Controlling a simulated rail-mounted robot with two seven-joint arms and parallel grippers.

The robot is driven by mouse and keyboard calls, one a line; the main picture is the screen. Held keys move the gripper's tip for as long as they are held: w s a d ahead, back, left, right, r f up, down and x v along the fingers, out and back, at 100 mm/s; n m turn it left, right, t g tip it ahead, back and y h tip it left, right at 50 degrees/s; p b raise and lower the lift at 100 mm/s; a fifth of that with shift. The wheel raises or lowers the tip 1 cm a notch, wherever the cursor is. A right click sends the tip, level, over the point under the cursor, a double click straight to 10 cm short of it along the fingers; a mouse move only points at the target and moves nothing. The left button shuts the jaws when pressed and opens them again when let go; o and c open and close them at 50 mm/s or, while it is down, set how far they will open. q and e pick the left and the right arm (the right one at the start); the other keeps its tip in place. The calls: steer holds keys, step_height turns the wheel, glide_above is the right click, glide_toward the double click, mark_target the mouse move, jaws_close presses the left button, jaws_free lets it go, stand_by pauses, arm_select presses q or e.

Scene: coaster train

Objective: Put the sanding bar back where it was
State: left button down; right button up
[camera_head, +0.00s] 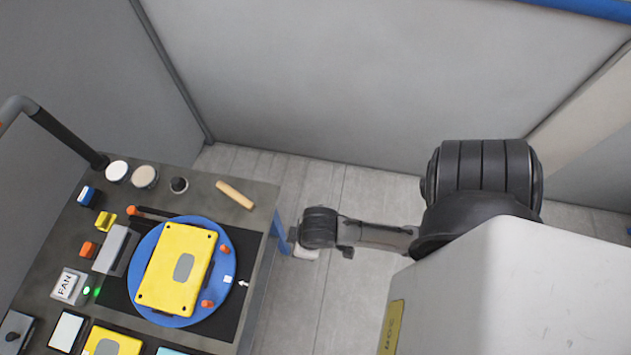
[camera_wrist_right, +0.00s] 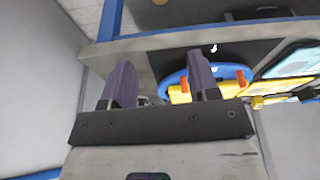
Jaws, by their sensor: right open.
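A tan, slim bar (camera_head: 235,195) lies alone near the back right corner of the workbench; it may be the sanding bar, but I cannot tell for sure. My right gripper (camera_head: 292,247) is just off the bench's right edge in the head view, partly hidden by its own wrist. In the right wrist view its two fingers (camera_wrist_right: 162,82) are apart with nothing held between them. The bench edge and blue disc show beyond them. My left gripper is not in view.
A blue round disc (camera_head: 227,286) carries a yellow plate (camera_head: 165,260), with orange pegs beside it. A grey block (camera_head: 112,248), a FAN box (camera_head: 67,286) and round pots (camera_head: 145,176) crowd the left and back. Open floor lies right of the bench.

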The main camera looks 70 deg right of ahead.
steer(key=s+r, duration=0.2)
steer(key=s, duration=0.1)
steer(key=shift+s+d+r, duration=0.2)
steer(key=shift+s, duration=0.1)
